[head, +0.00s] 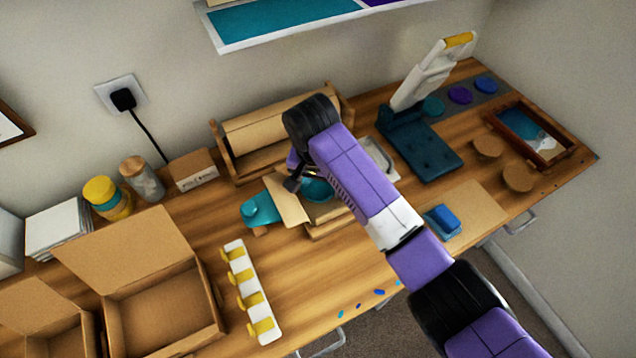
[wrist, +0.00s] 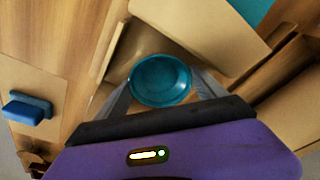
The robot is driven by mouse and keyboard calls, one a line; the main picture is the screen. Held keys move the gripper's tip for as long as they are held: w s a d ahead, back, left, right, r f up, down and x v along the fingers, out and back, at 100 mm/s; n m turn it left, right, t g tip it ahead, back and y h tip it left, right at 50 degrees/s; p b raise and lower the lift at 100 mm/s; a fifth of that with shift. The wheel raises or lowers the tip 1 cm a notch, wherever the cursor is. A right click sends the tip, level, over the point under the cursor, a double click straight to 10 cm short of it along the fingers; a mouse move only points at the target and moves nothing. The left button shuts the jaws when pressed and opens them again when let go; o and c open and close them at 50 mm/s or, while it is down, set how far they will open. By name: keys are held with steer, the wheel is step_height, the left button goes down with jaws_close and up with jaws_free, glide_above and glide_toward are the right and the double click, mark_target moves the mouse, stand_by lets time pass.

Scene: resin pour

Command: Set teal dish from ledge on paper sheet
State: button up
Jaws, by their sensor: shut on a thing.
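The teal dish (wrist: 160,82) is round and shallow. It sits between the fingers of my gripper (wrist: 163,88), which is shut on it. In the head view the dish (head: 318,190) is partly hidden behind my arm. It is above or inside a small open cardboard box (head: 330,228); I cannot tell if it touches. A flat brown paper sheet (head: 478,207) lies on the table right of my arm, with a blue block (head: 442,221) on it. It also shows in the wrist view (wrist: 50,88). I cannot pick out the ledge for certain.
A paper roll in a wooden holder (head: 225,155) stands behind my gripper. A teal stand with a white lever (head: 425,150) is at the back right. A white strip with yellow pegs (head: 262,310) and a large open box (head: 165,305) are on the left.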

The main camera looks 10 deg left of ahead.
mark_target(316, 193)
steer(key=shift+f, duration=0.2)
steer(key=o, duration=1.4)
step_height(316, 193, up, 12)
steer(key=s+p, duration=0.1)
steer(key=shift+s+a+r, duration=0.15)
steer(key=shift+s, duration=0.25)
